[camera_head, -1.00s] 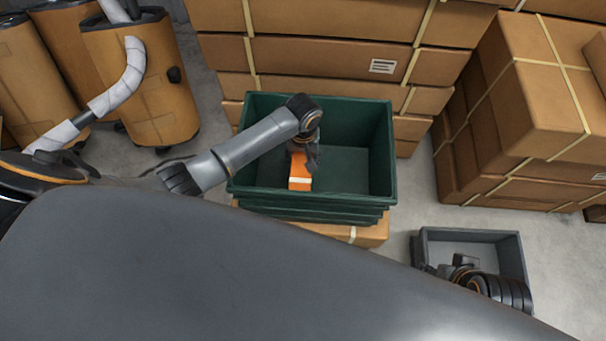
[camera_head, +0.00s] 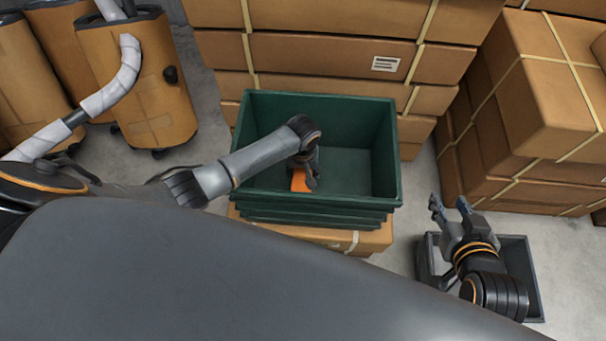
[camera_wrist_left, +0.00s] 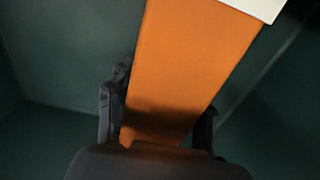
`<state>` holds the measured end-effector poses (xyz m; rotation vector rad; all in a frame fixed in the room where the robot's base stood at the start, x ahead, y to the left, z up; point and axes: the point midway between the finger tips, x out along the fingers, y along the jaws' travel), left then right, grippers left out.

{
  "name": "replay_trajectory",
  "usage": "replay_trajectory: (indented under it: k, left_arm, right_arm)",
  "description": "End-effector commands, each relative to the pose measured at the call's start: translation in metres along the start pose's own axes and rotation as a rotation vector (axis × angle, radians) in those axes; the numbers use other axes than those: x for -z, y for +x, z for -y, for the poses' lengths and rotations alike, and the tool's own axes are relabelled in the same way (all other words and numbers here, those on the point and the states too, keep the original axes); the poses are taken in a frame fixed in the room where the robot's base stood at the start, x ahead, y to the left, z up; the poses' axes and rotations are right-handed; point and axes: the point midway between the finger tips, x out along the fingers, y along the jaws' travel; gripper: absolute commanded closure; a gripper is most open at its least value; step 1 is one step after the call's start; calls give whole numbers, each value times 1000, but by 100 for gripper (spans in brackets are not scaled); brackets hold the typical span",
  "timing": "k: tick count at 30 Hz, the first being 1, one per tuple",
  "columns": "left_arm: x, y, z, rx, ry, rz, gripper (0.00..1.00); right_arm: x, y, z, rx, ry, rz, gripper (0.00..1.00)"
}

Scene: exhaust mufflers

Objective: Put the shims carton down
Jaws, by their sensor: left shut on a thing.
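The shims carton (camera_head: 299,181) is a small orange box inside the green crate (camera_head: 240,196), seen in the head view. It also fills the middle of the left wrist view (camera_wrist_left: 190,70), where a white band shows at its top right. My left gripper (camera_head: 304,180) reaches down into the crate and is shut on the carton, one finger on each side of it. Whether the carton touches the crate floor I cannot tell. My right gripper (camera_head: 449,206) is open and empty, above the grey bin at the lower right.
The green crate stands on a cardboard box (camera_head: 330,237). The grey bin (camera_head: 524,270) sits on the floor at the right. Stacked cartons (camera_head: 330,50) rise behind the crate and more stand at the right (camera_head: 550,110). Brown cylinders (camera_head: 145,85) stand at the left.

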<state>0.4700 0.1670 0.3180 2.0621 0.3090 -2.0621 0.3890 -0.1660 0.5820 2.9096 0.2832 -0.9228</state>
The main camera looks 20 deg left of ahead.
Motion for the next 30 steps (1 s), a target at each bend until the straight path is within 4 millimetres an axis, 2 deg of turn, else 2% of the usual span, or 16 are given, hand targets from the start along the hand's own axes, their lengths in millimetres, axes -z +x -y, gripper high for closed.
replay_trajectory:
  k: [12,13,15,16,27,30]
  left_arm:
    - [0,3,0,-1,0,-1,99]
    - [0,3,0,0,0,0,43]
    - [0,3,0,0,0,0,28]
    - [0,3,0,0,0,0,26]
    - [0,0,0,0,0,-1,26]
    - [0,-6,0,0,0,-1,26]
  right_arm:
    - [4,1,0,1,0,-21,60]
    - [5,1,0,1,0,-23,60]
    - [4,1,0,1,0,-21,60]
    - [4,1,0,1,0,-21,60]
    - [4,0,0,1,0,-15,60]
    - [-6,-3,-1,-1,1,40,60]
